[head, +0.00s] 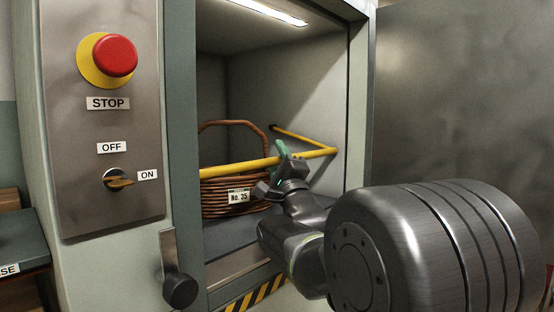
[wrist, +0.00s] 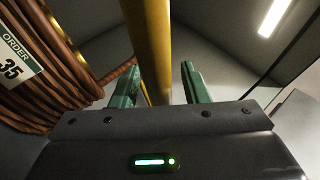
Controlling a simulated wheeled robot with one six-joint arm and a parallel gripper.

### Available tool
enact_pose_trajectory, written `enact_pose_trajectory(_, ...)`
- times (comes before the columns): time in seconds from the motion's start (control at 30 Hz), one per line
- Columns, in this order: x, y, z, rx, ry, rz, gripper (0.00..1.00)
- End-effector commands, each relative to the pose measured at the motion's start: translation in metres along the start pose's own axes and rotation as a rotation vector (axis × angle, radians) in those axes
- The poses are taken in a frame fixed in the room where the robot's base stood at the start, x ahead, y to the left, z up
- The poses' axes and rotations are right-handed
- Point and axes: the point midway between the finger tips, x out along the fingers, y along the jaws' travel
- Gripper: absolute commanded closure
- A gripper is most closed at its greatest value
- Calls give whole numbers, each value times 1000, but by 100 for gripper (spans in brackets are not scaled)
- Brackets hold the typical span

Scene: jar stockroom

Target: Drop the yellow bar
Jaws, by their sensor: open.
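The yellow bar (head: 236,167) runs across the front of a lit cabinet bay in the head view, with an arm bending back to a pivot on the back wall. In the wrist view the bar (wrist: 147,40) passes between the two green fingertips. My gripper (head: 280,160) is open around the bar near its right part. In the wrist view my gripper (wrist: 160,88) shows a gap between its right finger and the bar. The bar lies closer to the left finger; I cannot tell whether they touch.
The left panel carries a red STOP button (head: 115,55) and an OFF/ON switch (head: 119,180) pointing to ON. A dark-knobbed lever (head: 180,291) hangs below. A grey door panel (head: 460,90) stands at right.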

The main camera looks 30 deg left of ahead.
Motion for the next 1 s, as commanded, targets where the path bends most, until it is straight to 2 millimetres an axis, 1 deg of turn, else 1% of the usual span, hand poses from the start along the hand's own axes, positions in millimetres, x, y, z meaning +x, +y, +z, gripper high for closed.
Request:
enact_pose_trajectory(0.17,-6,0,0,0,0,0,59)
enact_pose_trajectory(0.27,-19,-1,0,0,1,1,59)
enact_pose_trajectory(0.7,-107,-1,0,-1,1,1,59)
enact_pose_trajectory(0.83,-125,0,0,-1,1,1,59)
enact_pose_trajectory(1.0,-137,0,0,-1,0,0,59)
